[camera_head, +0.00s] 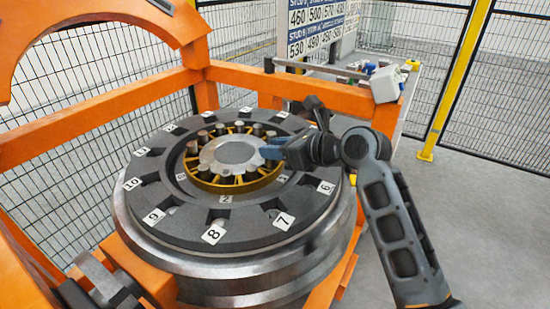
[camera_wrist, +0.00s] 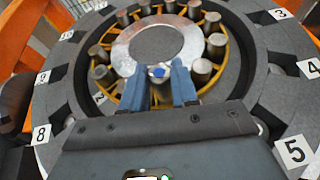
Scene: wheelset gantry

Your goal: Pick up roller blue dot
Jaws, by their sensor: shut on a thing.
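The yellow cage (camera_wrist: 112,72) holds several other grey rollers around a light central disc (camera_wrist: 160,42).
A dark ring with numbered slots (camera_head: 180,222) surrounds the cage on a large metal wheel (camera_head: 240,270). An orange frame (camera_head: 100,118) stands around it. A bench with small items (camera_head: 375,70) is behind on the right. Open floor (camera_head: 480,220) lies to the right.

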